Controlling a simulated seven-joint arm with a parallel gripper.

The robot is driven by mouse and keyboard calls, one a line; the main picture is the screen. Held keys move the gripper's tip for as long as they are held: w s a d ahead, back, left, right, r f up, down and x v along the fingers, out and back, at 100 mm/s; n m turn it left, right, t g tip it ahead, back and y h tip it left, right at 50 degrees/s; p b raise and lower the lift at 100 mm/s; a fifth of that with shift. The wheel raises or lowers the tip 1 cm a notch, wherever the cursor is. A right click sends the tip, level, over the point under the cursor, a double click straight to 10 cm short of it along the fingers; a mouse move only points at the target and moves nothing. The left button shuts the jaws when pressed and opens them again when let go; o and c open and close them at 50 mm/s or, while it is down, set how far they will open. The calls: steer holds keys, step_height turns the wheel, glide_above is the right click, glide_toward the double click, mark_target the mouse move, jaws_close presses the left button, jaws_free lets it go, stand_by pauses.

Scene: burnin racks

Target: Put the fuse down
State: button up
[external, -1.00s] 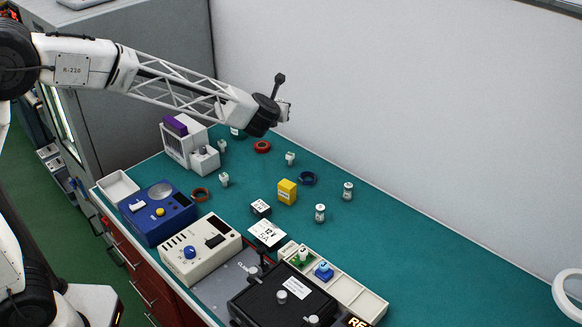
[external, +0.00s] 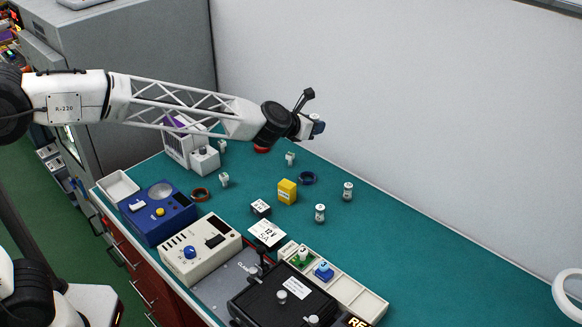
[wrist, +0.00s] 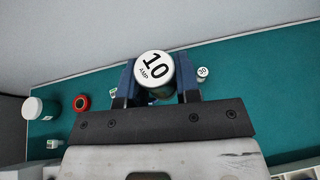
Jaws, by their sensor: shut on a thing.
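My gripper (wrist: 156,84) is shut on the fuse (wrist: 154,68), a white-topped cylinder marked "10 AMP", held between the two dark blue fingers in the wrist view. The fuse's end faces the camera and its lower body is mostly hidden. In the external view my gripper (external: 316,127) is in the air above the back of the green bench (external: 420,240), near the wall. The fuse cannot be made out clearly there.
A beige tray (external: 372,306) and a black case (external: 262,303) are in front.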

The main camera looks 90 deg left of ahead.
steer(key=shift+w+d+m+t+h, duration=0.8)
steer(key=shift+w+d+m+h, duration=0.65)
steer(key=shift+d, duration=0.85)
steer(key=m+t+h, duration=0.1)
steer(key=m+h, duration=0.5)
steer(key=h, duration=0.1)
glide_above(344, 237)
step_height(344, 237, down, 15)
steer(key=shift+y, duration=0.25)
steer(key=shift+f, duration=3.15)
steer(key=shift+f, duration=1.9)
